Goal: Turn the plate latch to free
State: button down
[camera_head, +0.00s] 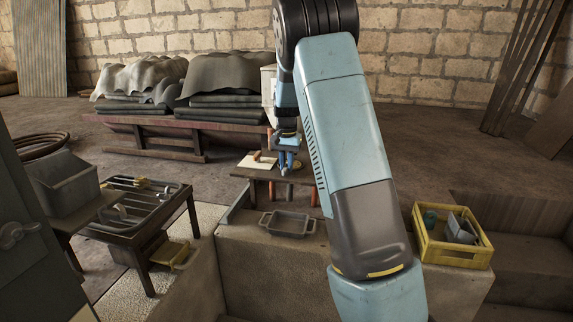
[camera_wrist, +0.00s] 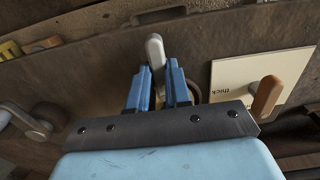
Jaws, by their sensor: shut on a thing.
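My gripper (camera_wrist: 159,75) has its two blue fingers closed around a pale grey, round-ended lever (camera_wrist: 155,48) in the wrist view. The lever stands out past the fingertips; its lower part is hidden between them. The frames do not label it as the plate latch. A cream plate (camera_wrist: 235,78) with upside-down lettering lies to the right, with an orange-brown handle (camera_wrist: 266,96) on its near edge. In the head view my gripper (camera_head: 287,168) is low over the small brown bench (camera_head: 262,173), right of the cream plate (camera_head: 250,161).
A grey tray (camera_head: 287,223) sits in front of the bench. A yellow crate (camera_head: 428,248) with parts is at right. A dark rack table (camera_head: 130,232) and a grey bin (camera_head: 68,186) are at left. In the wrist view, a grey crank-like part (camera_wrist: 32,124) lies left of my gripper.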

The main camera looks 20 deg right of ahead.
aim_at(286, 166)
jog(key=shift+m, duration=0.3)
jog(key=m, duration=0.3)
jog(key=shift+m, duration=0.3)
jog(key=m, duration=0.4)
jog(key=shift+m, duration=0.3)
jog(key=m, duration=0.4)
jog(key=shift+r+m, duration=0.1)
jog(key=shift+m, duration=2.4)
jog(key=shift+w, duration=0.1)
jog(key=c, duration=1.1)
grip_release()
jog(key=shift+o, duration=0.2)
notch_tip(286, 166, up, 14)
jog(key=shift+f, duration=0.25)
